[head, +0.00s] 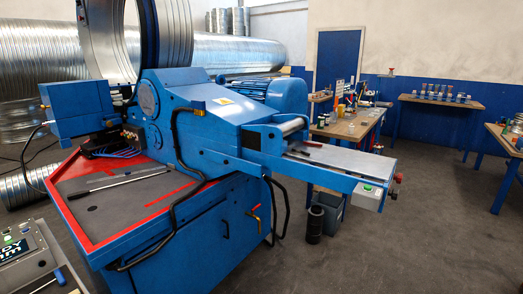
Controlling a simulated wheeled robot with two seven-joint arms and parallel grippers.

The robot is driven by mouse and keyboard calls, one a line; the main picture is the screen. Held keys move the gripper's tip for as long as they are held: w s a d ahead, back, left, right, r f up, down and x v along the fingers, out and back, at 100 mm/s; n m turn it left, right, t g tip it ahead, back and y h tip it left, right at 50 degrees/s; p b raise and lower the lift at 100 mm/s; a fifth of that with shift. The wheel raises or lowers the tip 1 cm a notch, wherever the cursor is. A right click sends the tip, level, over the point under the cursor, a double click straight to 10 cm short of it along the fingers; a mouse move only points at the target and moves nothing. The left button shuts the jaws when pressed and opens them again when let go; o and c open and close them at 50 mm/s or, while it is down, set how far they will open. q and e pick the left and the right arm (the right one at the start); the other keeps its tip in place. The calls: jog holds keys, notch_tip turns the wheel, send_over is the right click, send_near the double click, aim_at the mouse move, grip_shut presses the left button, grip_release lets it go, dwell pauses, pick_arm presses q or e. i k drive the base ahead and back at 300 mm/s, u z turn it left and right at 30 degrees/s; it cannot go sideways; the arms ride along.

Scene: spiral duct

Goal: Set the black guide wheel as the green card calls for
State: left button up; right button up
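The blue spiral duct machine (225,125) fills the middle of the head view. Its infeed table (335,160) reaches out to the right. Red knobs (397,178) sit at the far end of that table, with small dark parts too small to make out. A pale control box (369,198) with a small green patch hangs under that end. I cannot tell whether the patch is the green card. I cannot pick out the black guide wheel with certainty. Neither of my grippers is in view.
A control panel (28,262) with a display is at the lower left. A long bar (118,183) lies on the machine's red-edged deck (80,222). A black cylinder (315,224) stands on the floor. Benches with cans (440,100) stand at the back right. The right floor is clear.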

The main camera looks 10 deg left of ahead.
aim_at(394, 194)
jog(key=u, duration=0.05)
jog(key=k, duration=1.1)
jog(key=z, duration=0.8)
jog(key=i, duration=1.55)
jog(key=u, duration=0.4)
